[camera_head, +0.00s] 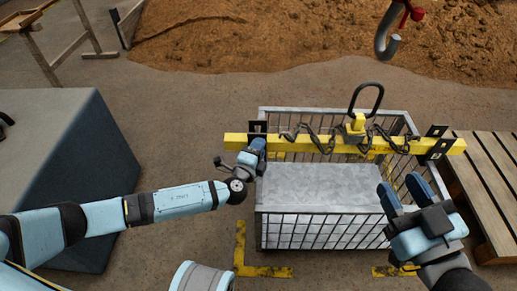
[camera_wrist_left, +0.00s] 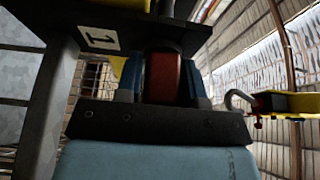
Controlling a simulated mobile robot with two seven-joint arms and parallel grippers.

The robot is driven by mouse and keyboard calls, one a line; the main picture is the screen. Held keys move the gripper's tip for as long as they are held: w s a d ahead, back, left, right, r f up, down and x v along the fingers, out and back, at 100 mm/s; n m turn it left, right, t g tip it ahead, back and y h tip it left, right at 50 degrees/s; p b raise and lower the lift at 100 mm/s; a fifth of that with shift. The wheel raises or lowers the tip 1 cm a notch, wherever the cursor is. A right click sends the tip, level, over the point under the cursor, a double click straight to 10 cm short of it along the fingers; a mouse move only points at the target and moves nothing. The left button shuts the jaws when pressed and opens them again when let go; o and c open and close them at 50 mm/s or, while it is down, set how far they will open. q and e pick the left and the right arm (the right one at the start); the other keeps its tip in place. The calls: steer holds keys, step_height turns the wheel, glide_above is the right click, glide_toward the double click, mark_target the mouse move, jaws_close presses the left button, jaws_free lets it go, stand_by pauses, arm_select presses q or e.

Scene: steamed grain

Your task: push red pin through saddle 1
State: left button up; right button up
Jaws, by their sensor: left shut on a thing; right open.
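The red pin (camera_wrist_left: 163,76) sits between the blue fingers of my left gripper (camera_wrist_left: 165,72), which is shut on it. Right beside it in the left wrist view is saddle 1 (camera_wrist_left: 100,38), a black bracket with a white "1" plate. In the head view saddle 1 (camera_head: 257,127) is at the left part of the yellow beam (camera_head: 236,141), with my left gripper (camera_head: 257,148) just below it; the pin is hidden there. How far the pin is in the saddle cannot be told. My right gripper (camera_head: 403,190) is open and empty over the cage's right side.
The beam lies across a wire cage (camera_head: 290,235) holding a grey block (camera_head: 315,185). Chains (camera_head: 318,138) and a black lifting ring (camera_head: 367,97) are on the beam. Another saddle (camera_head: 438,141) is at its right end. A crane hook (camera_head: 386,45) hangs above. Wooden slats (camera_head: 490,185) stand right.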

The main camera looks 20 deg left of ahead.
arm_select(q)
steer(key=o, duration=1.1)
arm_select(e)
steer(key=shift+r, duration=0.1)
arm_select(q)
steer(key=shift+s, duration=0.1)
steer(key=shift+s, duration=0.25)
steer(key=s+a+p, duration=0.1)
steer(key=s+p, duration=0.3)
steer(key=s, duration=0.9)
steer(key=shift+a, duration=0.3)
arm_select(e)
steer(key=m, duration=0.1)
steer(key=s+a+m+g, duration=0.1)
steer(key=shift+s+a+f+m+h, duration=0.1)
steer(key=shift+s+f+m+h, duration=0.2)
steer(key=shift+m, duration=0.1)
steer(key=shift+f, duration=0.1)
